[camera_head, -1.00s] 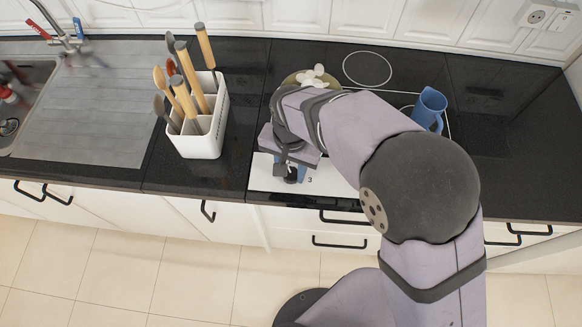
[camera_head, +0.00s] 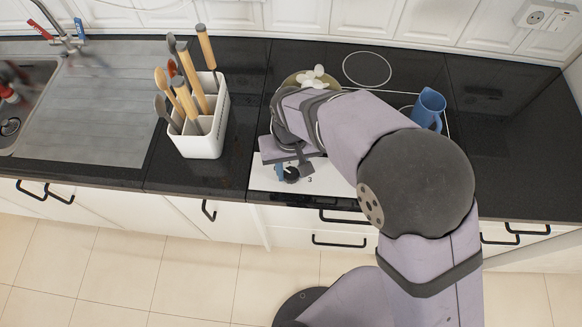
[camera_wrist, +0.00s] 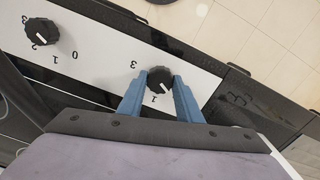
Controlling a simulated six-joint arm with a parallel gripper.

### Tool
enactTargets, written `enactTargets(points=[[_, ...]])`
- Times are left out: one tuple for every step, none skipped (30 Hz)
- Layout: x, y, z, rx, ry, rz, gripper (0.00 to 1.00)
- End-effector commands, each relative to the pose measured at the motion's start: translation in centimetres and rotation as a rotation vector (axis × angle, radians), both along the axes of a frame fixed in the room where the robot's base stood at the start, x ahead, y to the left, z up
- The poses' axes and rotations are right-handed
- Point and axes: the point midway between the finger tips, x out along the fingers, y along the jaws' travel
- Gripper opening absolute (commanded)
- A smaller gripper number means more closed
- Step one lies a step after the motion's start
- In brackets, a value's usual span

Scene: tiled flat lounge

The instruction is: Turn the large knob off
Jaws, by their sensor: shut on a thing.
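A round black knob (camera_wrist: 159,78) with a white pointer line stands on the white control panel (camera_wrist: 100,45). Printed 3 and 1 show beside it; other marks are hidden. My gripper (camera_wrist: 160,88) has its blue fingers on both sides of this knob, shut on it. In the head view, my gripper (camera_head: 286,173) is low at the panel's front, with the dark knob (camera_head: 292,175) beside a blue finger. A second black knob (camera_wrist: 41,33) is at the upper left of the wrist view, with 0, 1, 2 and 3 around it. I cannot tell which knob is larger.
A plate with white pieces (camera_head: 313,77) sits on the hob behind my wrist. A blue mug (camera_head: 429,108) stands at the right. A white utensil holder (camera_head: 201,140) stands left of the panel. Drawer handles (camera_head: 340,243) stick out below the counter edge.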

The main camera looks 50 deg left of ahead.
Motion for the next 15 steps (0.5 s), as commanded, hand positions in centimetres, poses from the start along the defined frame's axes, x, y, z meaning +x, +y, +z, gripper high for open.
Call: enactTargets(points=[[0.04, 0.11, 0.13, 0.003, -0.002, 0.005, 0.09], [0.04, 0.11, 0.13, 0.003, -0.002, 0.006, 0.09], [0.04, 0.11, 0.13, 0.003, -0.002, 0.006, 0.09], [0.04, 0.11, 0.13, 0.003, -0.002, 0.006, 0.09], [0.05, 0.12, 0.13, 0.003, -0.002, 0.006, 0.09], [0.05, 0.12, 0.13, 0.003, -0.002, 0.006, 0.09], [0.04, 0.13, 0.13, 0.003, -0.002, 0.006, 0.09], [0.04, 0.14, 0.13, 0.003, -0.002, 0.006, 0.09], [0.04, 0.14, 0.14, 0.004, -0.002, 0.006, 0.09], [0.04, 0.14, 0.14, 0.004, -0.002, 0.006, 0.09], [0.04, 0.14, 0.14, 0.004, -0.002, 0.006, 0.39], [0.04, 0.14, 0.13, 0.004, -0.002, 0.006, 0.48], [0.04, 0.13, 0.13, 0.003, -0.002, 0.006, 0.5], [0.03, 0.12, 0.12, 0.003, -0.002, 0.005, 0.5], [0.04, 0.11, 0.1, 0.003, -0.002, 0.005, 0.5]])
